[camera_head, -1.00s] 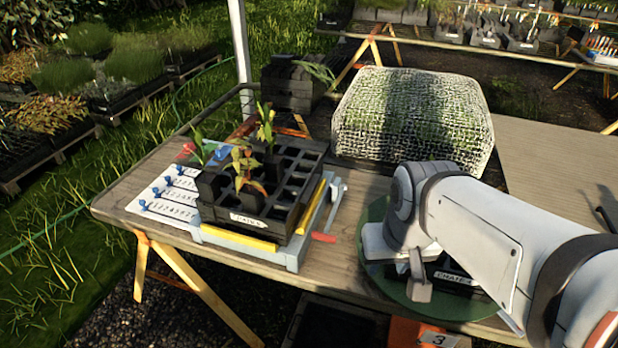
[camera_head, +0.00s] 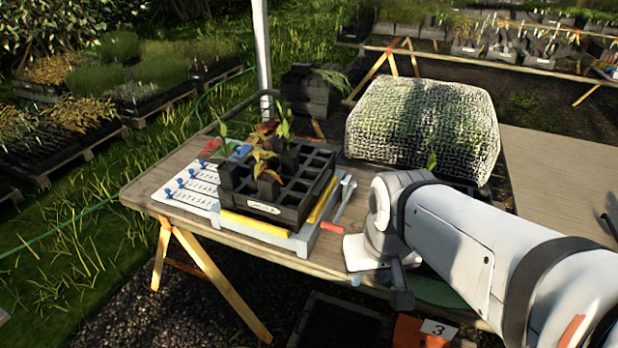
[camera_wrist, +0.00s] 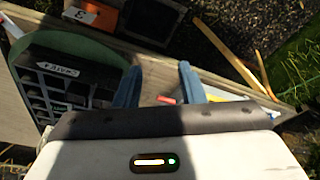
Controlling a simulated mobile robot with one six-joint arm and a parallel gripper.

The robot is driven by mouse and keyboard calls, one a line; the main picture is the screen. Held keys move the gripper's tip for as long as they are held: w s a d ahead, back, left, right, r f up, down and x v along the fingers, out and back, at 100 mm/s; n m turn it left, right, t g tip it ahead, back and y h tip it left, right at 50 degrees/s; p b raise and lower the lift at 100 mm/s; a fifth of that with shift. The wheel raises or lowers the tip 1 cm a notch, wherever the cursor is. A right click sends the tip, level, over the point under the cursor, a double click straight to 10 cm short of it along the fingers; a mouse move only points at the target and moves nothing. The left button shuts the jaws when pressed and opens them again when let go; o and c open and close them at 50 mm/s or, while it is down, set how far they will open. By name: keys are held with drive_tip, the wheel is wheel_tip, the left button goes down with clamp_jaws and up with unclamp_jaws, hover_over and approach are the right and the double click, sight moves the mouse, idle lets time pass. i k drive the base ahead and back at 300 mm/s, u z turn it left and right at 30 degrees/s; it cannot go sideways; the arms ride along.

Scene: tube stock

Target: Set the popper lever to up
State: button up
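The popper (camera_head: 300,240) is a pale blue-grey base with yellow strips on the bench, under a black cell tray (camera_head: 285,205) holding several seedlings. Its lever has a grey arm (camera_head: 346,200) along the right side and a red grip (camera_head: 332,227) at the front right corner. The grip sits low, near bench height. My gripper has two blue fingers set apart in the wrist view (camera_wrist: 158,82), with nothing held. The red grip (camera_wrist: 166,100) shows small between them, partly cut off by the gripper body. In the head view my wrist is just right of the grip; the fingers are mostly hidden.
A netted block of plants (camera_head: 420,125) stands behind my arm. A green disc (camera_wrist: 75,50) bears a second black tray (camera_wrist: 65,85). An orange box marked 3 (camera_head: 425,331) is below the bench.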

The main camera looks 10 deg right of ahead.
sight(333, 226)
drive_tip(key=u, duration=0.7)
drive_tip(key=k, duration=1.25)
drive_tip(key=z, duration=0.4)
drive_tip(key=i, duration=0.95)
drive_tip(key=z, duration=0.05)
